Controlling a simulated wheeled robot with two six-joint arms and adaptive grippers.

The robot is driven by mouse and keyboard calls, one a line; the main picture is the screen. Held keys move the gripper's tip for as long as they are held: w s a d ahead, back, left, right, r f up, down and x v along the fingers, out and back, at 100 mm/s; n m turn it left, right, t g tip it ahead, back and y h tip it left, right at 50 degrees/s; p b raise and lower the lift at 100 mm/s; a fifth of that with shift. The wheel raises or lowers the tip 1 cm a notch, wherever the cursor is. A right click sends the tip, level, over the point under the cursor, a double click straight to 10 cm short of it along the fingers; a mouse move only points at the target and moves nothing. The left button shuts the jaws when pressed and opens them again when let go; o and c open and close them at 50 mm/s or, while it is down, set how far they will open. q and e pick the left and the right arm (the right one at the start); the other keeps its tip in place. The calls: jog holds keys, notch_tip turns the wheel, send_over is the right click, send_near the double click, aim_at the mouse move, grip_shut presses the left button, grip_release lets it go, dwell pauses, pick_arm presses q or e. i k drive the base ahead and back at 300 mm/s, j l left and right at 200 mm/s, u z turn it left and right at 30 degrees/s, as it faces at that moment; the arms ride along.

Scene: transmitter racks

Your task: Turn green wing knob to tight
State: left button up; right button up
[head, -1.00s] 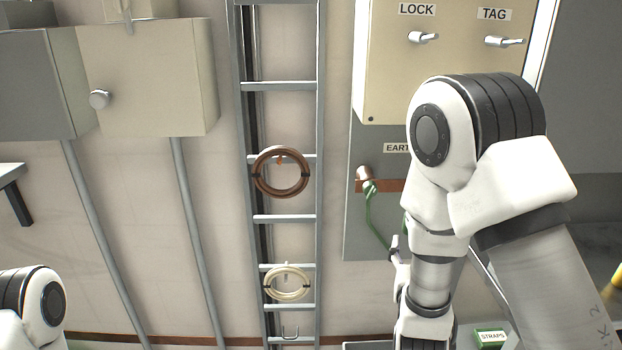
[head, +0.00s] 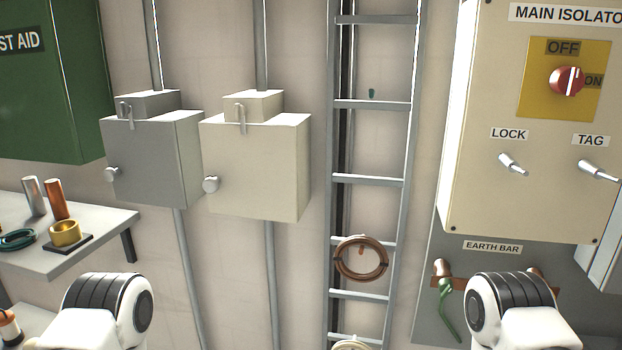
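At the lower right, a green curved piece (head: 447,312) hangs from the left end of the copper-coloured earth bar (head: 440,283). I cannot make out a wing shape on the green piece or any tight mark. My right arm covers the middle of the bar and the area below it. Both my arms show only as white and black links at the bottom edge. Neither gripper is in view.
Above the bar, a cream isolator cabinet (head: 470,190) has a red switch (head: 567,81) and LOCK and TAG levers. A ladder (head: 335,185) with a brown coil (head: 361,259) stands to its left. Two wall boxes (head: 255,165) and a shelf (head: 70,262) are further left.

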aim_at(446, 288)
jog(key=k+l+z, duration=0.1)
jog(key=z, duration=0.85)
